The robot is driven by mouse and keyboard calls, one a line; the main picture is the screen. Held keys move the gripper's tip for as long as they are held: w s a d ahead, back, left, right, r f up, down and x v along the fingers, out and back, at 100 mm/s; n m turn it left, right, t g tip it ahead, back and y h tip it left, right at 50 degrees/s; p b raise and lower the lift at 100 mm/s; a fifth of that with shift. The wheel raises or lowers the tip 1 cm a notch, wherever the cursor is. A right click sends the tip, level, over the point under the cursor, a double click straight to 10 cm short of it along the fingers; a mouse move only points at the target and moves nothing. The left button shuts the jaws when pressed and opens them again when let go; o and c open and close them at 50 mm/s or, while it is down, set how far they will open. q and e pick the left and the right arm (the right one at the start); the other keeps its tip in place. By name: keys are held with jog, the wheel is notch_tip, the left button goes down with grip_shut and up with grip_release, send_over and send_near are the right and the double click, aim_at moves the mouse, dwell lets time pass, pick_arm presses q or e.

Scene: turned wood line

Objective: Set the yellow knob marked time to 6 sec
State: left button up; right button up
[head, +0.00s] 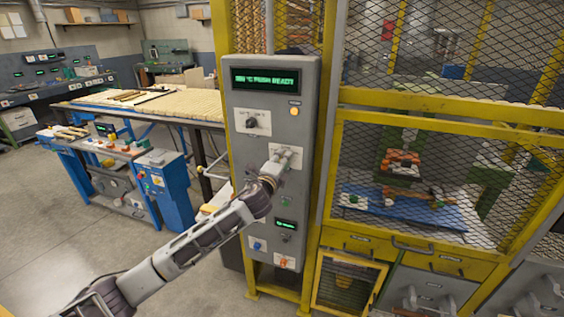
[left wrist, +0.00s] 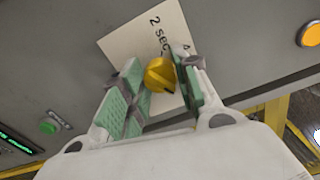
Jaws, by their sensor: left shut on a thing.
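The yellow knob (left wrist: 160,75) sits on a pale label plate (left wrist: 125,42) on the grey panel. In the left wrist view "2 sec" can be read on the plate, and part of another mark shows by the right finger. My left gripper (left wrist: 160,90) is shut on the knob, with a green-padded finger on each side. The knob's pointer setting cannot be made out. In the head view my left gripper (head: 275,165) reaches the plate (head: 287,152) at the middle of the grey control panel (head: 241,172) and hides the knob. My right gripper is not in view.
Above are a green-lit display (head: 265,79), an orange button (head: 294,111) and a black knob (head: 252,122). Below are a small display (head: 286,224), a blue switch (head: 257,245) and an orange-red knob (head: 283,262). A yellow mesh cage (head: 440,115) stands right of the panel.

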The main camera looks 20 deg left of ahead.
pick_arm(q)
jog(key=shift+f, duration=0.1)
jog(key=o, duration=1)
jog(key=shift+s+a, duration=0.2)
jog(key=shift+s, duration=5.8)
